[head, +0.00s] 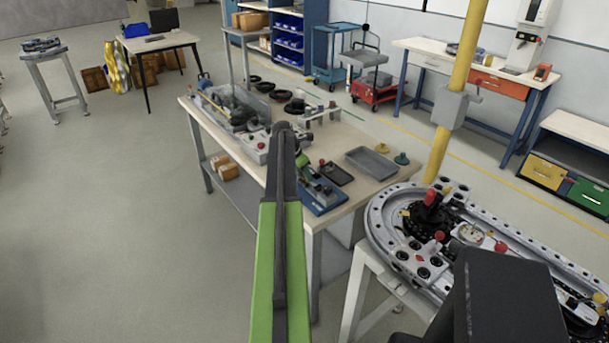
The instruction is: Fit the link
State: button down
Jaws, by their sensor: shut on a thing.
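A grey oval ring track (393,190) on a white-legged stand fills the lower right. Inside its near-left curve is a dark round mechanism with a red-topped post (430,199). A second red knob (439,236) stands close by on a pale plate. My green and dark arm rises through the middle of the view, in front of a workbench. My gripper is not visible; the arm's upper end covers what lies behind it. I cannot make out the link or where it fits.
The workbench (352,196) carries a grey tray (371,163), a blue fixture (322,197), dark rings and small parts. A yellow post (465,55) with a grey box (451,107) rises behind the track. Open floor (120,230) lies at left.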

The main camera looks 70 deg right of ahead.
jog(key=shift+f, duration=0.3)
jog(key=c, duration=0.8)
grip_release()
jog(key=shift+r, duration=0.1)
notch_tip(320, 180, up, 8)
jog(key=p, duration=0.8)
jog(key=shift+r, duration=0.15)
